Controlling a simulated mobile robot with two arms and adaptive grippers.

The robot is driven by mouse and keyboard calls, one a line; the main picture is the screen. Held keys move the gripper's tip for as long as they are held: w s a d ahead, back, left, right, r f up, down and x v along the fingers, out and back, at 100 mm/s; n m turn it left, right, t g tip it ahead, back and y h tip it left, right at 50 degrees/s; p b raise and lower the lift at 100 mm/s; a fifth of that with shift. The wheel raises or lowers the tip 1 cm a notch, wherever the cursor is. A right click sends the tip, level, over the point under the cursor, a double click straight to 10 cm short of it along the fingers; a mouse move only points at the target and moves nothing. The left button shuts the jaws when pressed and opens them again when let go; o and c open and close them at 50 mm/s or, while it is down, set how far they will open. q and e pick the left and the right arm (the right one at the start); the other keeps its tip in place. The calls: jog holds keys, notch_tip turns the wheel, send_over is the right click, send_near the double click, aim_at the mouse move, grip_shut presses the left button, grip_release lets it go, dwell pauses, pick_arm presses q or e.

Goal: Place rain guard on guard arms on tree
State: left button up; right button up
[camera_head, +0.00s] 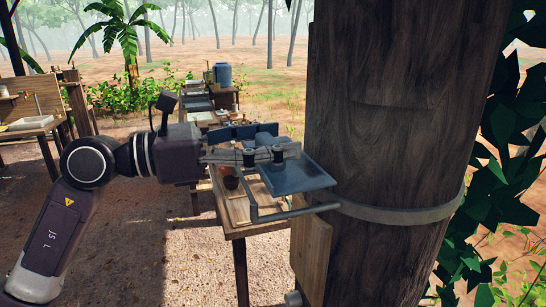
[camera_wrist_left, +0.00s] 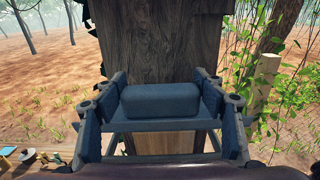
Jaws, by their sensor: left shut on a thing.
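The tree (camera_head: 390,120) has a grey band (camera_head: 400,214) around its trunk. Grey guard arms (camera_head: 275,215) reach out from the band to the left. My left gripper (camera_head: 270,155) is shut on the rain guard (camera_head: 297,176), a blue-grey sheet, and holds it level beside the trunk, just above the guard arms. I cannot tell whether guard and arms touch. In the left wrist view the rain guard (camera_wrist_left: 160,100) sits between the two fingers, facing the trunk (camera_wrist_left: 160,50). My right gripper is not in view.
A wooden board (camera_head: 311,250) is fixed to the trunk below the band. A wooden bench (camera_head: 238,215) with a small brown pot (camera_head: 230,178) stands behind my gripper. Another table (camera_head: 30,125) stands at the far left. Leaves (camera_head: 500,190) hang at the right of the trunk.

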aim_at(273, 165)
pick_arm(q)
jog(key=shift+f, duration=0.25)
notch_tip(273, 165, down, 3)
jog(key=shift+f+p, duration=0.2)
jog(key=shift+p, duration=0.2)
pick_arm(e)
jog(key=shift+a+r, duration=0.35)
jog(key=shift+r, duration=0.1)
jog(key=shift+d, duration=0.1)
pick_arm(q)
jog(key=shift+f, duration=0.2)
jog(key=o, duration=1.3)
jog(key=shift+r, duration=0.1)
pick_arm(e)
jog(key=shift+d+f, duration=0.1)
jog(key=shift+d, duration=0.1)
